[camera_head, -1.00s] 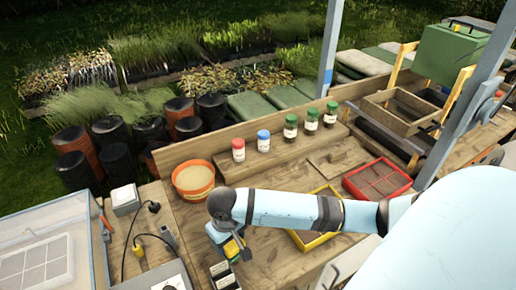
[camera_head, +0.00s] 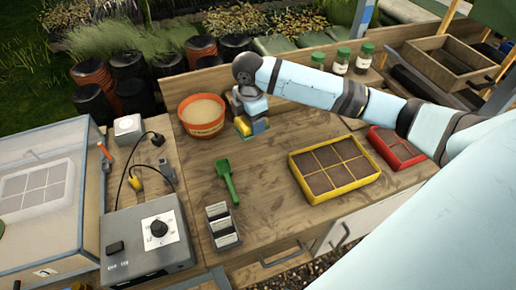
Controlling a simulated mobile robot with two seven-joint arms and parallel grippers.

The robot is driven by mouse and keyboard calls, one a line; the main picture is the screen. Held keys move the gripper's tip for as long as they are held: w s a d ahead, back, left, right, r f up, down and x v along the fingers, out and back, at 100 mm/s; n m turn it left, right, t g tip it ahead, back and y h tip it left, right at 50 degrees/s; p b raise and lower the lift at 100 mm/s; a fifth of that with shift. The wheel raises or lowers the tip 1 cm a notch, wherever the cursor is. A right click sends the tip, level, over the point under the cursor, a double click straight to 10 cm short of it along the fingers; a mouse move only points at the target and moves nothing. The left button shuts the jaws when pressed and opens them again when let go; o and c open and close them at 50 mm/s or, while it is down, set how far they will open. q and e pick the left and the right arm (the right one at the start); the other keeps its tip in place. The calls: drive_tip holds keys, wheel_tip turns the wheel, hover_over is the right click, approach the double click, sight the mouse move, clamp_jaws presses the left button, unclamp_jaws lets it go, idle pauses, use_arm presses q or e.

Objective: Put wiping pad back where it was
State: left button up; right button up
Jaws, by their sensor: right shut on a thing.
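My right arm reaches in from the right, and its gripper (camera_head: 250,118) points down at the back of the bench, just right of the orange tub. It is shut on the wiping pad (camera_head: 242,126), a small yellow and green block that shows at the fingertips. The gripper hides part of the pad. The pad is at or just above the wood; I cannot tell whether it touches. My left gripper is not in view.
An orange tub (camera_head: 203,127) of pale material stands close left of the gripper. A green scoop (camera_head: 228,181), a label rack (camera_head: 221,224) and a yellow-rimmed tray (camera_head: 335,169) stand nearer. A red tray (camera_head: 397,149) is right. Bare wood lies between scoop and yellow tray.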

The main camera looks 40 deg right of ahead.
sight(258, 146)
drive_tip(key=w+d+r+n+b, duration=0.4)
drive_tip(key=d+n+b, duration=0.15)
drive_tip(key=n, duration=0.55)
wheel_tip(258, 146, down, 19)
drive_tip(key=shift+w+f, duration=0.15)
drive_tip(key=shift+f, duration=0.05)
drive_tip(key=shift+a+f, duration=0.1)
drive_tip(key=shift+f, duration=0.05)
drive_tip(key=o, duration=0.9)
wheel_tip(258, 146, up, 12)
